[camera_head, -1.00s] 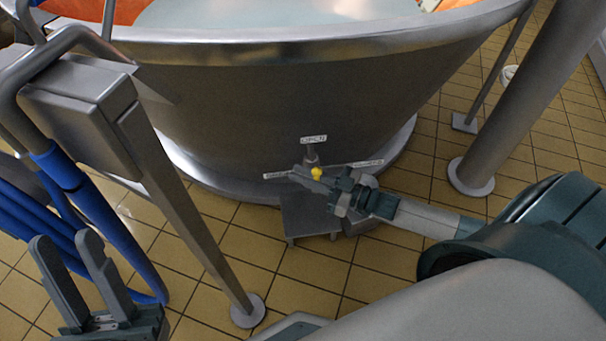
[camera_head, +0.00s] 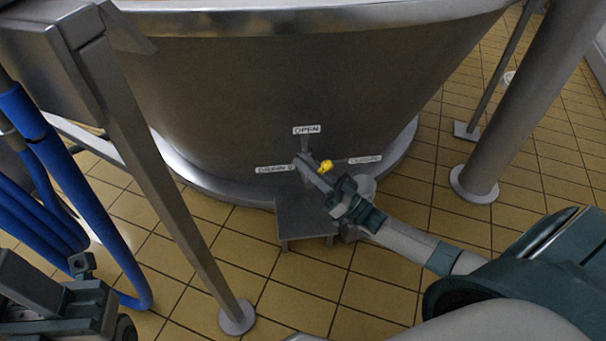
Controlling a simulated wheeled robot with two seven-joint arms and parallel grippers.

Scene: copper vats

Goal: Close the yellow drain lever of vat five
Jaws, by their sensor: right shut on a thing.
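The steel vat (camera_head: 280,85) fills the upper middle of the head view. Low on its side is the drain, with an OPEN label (camera_head: 306,130) above it, a label (camera_head: 275,169) to the left and a blurred label (camera_head: 365,160) to the right. The yellow lever (camera_head: 325,166) shows as a small yellow end beside my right gripper (camera_head: 308,168). That gripper is shut on the lever, and its fingers hide most of it. My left gripper (camera_head: 45,300) is at the lower left, partly cut off by the frame edge, and its fingers are not clear.
A small grey stand (camera_head: 303,215) is under the drain. A slanted metal leg (camera_head: 170,200) stands left of it, with blue hoses (camera_head: 50,165) further left. A thick steel post (camera_head: 515,110) stands at the right. Yellow tiled floor (camera_head: 280,300) is open in front.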

